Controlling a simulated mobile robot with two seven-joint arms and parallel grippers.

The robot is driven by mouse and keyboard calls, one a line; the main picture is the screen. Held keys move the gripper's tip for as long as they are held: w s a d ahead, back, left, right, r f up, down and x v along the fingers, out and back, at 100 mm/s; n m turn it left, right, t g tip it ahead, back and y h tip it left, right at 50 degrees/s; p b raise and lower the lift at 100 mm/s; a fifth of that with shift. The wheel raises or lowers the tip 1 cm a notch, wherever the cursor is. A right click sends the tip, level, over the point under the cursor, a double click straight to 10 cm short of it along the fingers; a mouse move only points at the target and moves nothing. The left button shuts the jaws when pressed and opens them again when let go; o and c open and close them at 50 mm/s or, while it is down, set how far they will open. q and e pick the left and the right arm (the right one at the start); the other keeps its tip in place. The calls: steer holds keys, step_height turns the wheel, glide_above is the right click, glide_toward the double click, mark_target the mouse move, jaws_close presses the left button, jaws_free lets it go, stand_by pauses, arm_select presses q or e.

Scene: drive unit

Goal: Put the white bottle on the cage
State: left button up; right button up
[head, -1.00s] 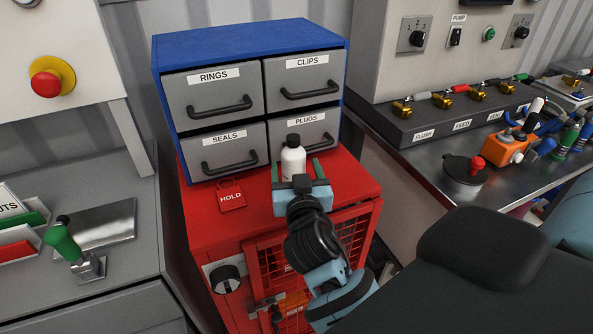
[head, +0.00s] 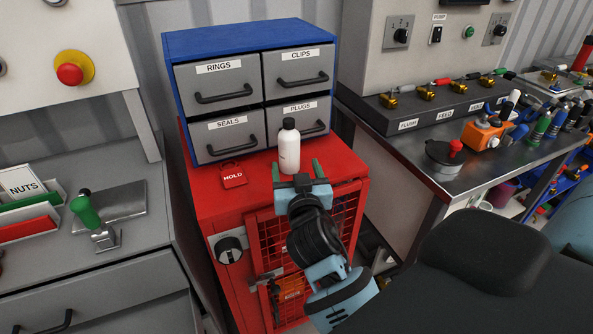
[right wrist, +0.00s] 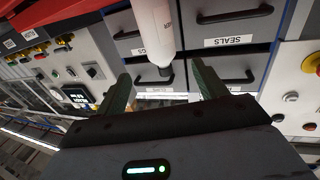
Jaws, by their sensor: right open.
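The white bottle (head: 289,153) with a black cap stands upright on the red top of the cage (head: 205,205), in front of the drawer unit. My right gripper (head: 297,170) is open at the front edge of the cage top, its green fingers pointing toward the bottle. The bottle's base shows just beyond and between the fingers, and nothing is gripped. In the right wrist view the bottle (right wrist: 155,25) appears upside down, beyond the open fingers, its base cut off by the picture's top edge. My left gripper is not in view.
A blue drawer unit (head: 245,42) stands at the back of the cage top. A red HOLD tag (head: 233,175) lies left of the bottle. A grey bench with a green-handled lever (head: 85,211) is at left, a steel bench with orange device (head: 484,134) at right.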

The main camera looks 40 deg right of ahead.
steer(key=shift+s, duration=0.15)
stand_by(0.3)
steer(key=s+a+f+n+g+y, duration=0.2)
steer(key=s+a+f+n+y, duration=0.15)
steer(key=s+f, duration=0.6)
steer(key=s+a+f+n+g+y, duration=0.25)
steer(key=s+a+f, duration=0.2)
steer(key=f, duration=0.95)
steer(key=s+a+f+g+y, duration=0.1)
steer(key=s+f, duration=0.2)
steer(key=s, duration=0.4)
steer(key=s+a+f+g+y, duration=0.1)
steer(key=s+a+f, duration=0.1)
steer(key=s+f, duration=0.2)
steer(key=s+a+f+n+g+y, duration=0.1)
steer(key=s+f+y, duration=0.1)
steer(key=s, duration=0.8)
steer(key=shift+s+a+f, duration=0.15)
steer(key=shift+a+f, duration=0.05)
steer(key=shift+f, duration=0.5)
steer(key=shift+g, duration=0.25)
